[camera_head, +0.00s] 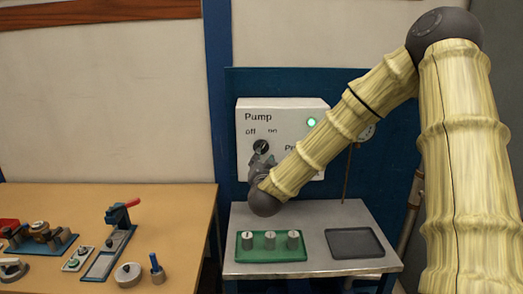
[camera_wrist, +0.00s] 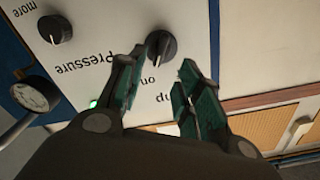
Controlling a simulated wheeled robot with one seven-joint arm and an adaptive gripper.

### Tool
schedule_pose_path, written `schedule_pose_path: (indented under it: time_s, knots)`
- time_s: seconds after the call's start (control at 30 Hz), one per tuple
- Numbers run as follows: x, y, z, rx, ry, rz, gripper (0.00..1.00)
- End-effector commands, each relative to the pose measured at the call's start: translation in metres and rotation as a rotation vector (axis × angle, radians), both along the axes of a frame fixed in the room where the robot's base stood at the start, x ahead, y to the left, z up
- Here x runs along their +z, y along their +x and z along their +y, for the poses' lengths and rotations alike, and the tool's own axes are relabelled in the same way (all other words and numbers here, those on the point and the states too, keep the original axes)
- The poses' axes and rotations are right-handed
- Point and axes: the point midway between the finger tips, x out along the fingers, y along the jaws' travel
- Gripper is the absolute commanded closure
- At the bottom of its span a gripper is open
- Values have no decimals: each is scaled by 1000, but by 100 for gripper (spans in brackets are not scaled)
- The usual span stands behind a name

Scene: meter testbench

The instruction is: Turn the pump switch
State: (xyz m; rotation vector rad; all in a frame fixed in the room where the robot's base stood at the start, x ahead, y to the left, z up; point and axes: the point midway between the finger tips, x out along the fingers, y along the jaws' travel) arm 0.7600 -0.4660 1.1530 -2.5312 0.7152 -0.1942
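The pump switch (camera_head: 261,146) is a dark round knob on the white control box (camera_head: 283,112), below the labels "Pump", "off" and "on". In the wrist view, where the lettering is upside down, the pump switch (camera_wrist: 161,46) shows just beyond and between my fingertips. My gripper (camera_wrist: 162,58) is open, with one green-dark finger on each side of the knob's line, and holds nothing. In the head view my gripper (camera_head: 263,162) is right in front of the box, just below the switch. I cannot tell whether it touches. A green lamp (camera_head: 311,122) on the box is lit.
A second knob (camera_wrist: 54,29) by "Pressure" and a round gauge (camera_wrist: 35,95) are nearby. Below, a metal table (camera_head: 330,215) bears a green tray (camera_head: 245,256) with weights and a dark tray (camera_head: 354,243). A wooden table (camera_head: 180,215) with tools stands left.

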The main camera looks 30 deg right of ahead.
Motion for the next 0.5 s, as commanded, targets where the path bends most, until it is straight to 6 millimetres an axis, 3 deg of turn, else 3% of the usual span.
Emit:
schedule_pose_path:
  time_s: [0.5]
  knots:
    - [1,66,-40,0,1,1,65]
